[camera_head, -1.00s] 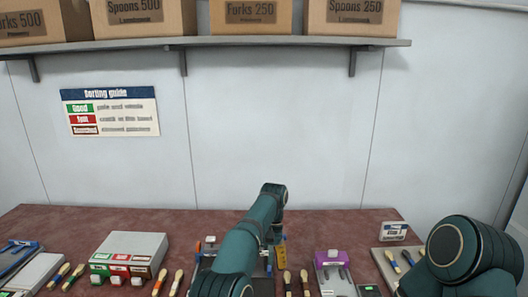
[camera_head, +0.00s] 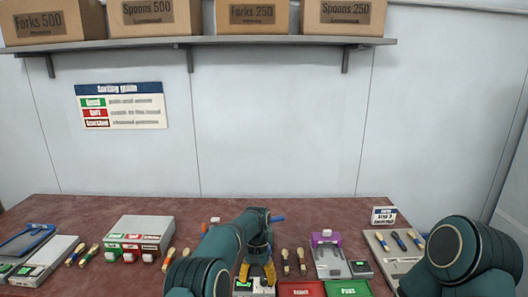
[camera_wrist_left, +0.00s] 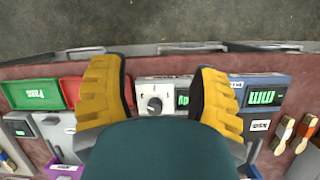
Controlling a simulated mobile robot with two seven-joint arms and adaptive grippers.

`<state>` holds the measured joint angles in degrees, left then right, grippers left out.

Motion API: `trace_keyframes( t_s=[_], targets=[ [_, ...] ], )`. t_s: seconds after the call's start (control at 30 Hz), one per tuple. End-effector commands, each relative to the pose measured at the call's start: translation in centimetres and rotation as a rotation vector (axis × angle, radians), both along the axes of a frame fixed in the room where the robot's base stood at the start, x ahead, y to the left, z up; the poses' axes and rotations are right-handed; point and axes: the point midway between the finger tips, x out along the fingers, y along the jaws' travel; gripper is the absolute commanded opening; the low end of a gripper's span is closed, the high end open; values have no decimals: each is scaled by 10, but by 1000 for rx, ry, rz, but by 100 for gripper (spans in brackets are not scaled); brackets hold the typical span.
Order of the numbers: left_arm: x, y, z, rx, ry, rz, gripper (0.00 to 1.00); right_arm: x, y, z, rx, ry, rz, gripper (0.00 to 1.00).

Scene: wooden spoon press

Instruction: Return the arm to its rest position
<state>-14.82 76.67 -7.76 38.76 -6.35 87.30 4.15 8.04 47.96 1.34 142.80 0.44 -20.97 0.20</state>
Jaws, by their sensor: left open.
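My left arm reaches over the table, and its gripper (camera_head: 258,272) with yellow fingers points down near the front edge. It also shows in the left wrist view (camera_wrist_left: 160,100), where the fingers stand wide apart with nothing held between them. Past them lies a grey device with a dial (camera_wrist_left: 154,104) and a green display. My right arm shows only as dark links at the right of the head view; its gripper is out of view.
A red tray (camera_head: 301,289) and a green tray (camera_head: 348,288) lie right of the left gripper. A shelf (camera_head: 215,40) with cartons hangs above.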

Motion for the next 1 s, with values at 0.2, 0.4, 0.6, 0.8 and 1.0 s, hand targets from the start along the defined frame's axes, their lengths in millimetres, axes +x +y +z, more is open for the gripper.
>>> trace_keyframes(
  t_s=[0.2, 0.4, 0.6, 0.8, 1.0],
  targets=[
    [-23, 23, -79, -81, -49, 56, 61, -4, 1, -19, 0, 9, 5, 47],
    [-63, 39, -138, -154, -110, 122, 61, -7, 2, -34, 1, 16, 11, 47],
    [-120, 52, -181, -213, -174, 196, 61, -10, 2, -49, 1, 23, 16, 47],
    [-188, 62, -206, -257, -245, 275, 61, -12, 3, -63, 2, 29, 22, 47],
    [-260, 72, -210, -281, -316, 353, 61, -15, 4, -77, 2, 35, 26, 47]
  ],
)
